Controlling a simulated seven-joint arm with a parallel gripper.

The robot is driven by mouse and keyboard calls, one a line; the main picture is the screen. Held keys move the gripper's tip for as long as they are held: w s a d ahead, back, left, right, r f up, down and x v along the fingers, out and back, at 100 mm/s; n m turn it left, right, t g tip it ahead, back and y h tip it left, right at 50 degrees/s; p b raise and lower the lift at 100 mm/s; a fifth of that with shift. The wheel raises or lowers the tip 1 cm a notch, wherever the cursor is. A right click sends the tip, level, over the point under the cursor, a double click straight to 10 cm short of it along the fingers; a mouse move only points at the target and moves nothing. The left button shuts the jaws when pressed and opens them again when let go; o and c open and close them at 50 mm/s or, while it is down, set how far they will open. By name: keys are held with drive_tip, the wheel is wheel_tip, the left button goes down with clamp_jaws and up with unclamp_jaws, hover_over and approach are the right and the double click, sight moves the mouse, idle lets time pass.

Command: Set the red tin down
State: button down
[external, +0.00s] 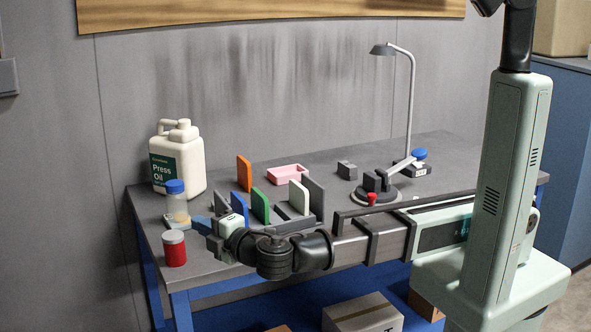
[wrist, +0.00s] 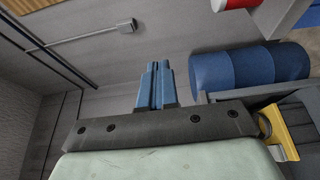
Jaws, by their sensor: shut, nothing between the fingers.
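The red tin (external: 174,251) has a pale grey lid and stands upright at the front left corner of the workbench (external: 202,270). My gripper (external: 203,224) is just right of the tin and slightly behind it, apart from it, low over the bench. In the wrist view, its blue fingers (wrist: 155,84) are together with nothing between them. A red and white piece (wrist: 236,3) is cut off at the top of the wrist view; I cannot tell whether it is the tin.
A blue-capped bottle (external: 177,205) and a Press Oil jug (external: 178,160) stand behind the tin. Orange, green and white upright plates, a pink tray (external: 287,174) and a lamp (external: 410,100) stand farther right. A blue ribbed cylinder (wrist: 250,68) shows in the wrist view.

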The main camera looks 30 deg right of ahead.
wheel_tip(320, 180, up, 4)
drive_tip(key=w, duration=0.1)
drive_tip(key=m+g+h, duration=0.8)
drive_tip(key=m+g, duration=0.2)
drive_tip(key=m, duration=0.9)
hover_over(171, 239)
drive_tip(key=w+d, duration=0.4)
wheel_tip(171, 239, down, 6)
drive_tip(key=w+d+r+m+g+y, duration=0.1)
drive_tip(key=w+r+m+g, duration=0.5)
drive_tip(key=w+m+g, duration=0.25)
wheel_tip(171, 239, down, 11)
drive_tip(key=s, duration=0.2)
drive_tip(key=s+a, duration=0.1)
drive_tip(key=s, duration=0.2)
drive_tip(key=s+a, duration=0.2)
drive_tip(key=s, duration=0.1)
drive_tip(key=s+a, duration=0.2)
drive_tip(key=s, duration=0.2)
drive_tip(key=shift+f, duration=0.8)
drive_tip(key=shift+d+f, duration=0.1)
drive_tip(key=shift+d, duration=0.05)
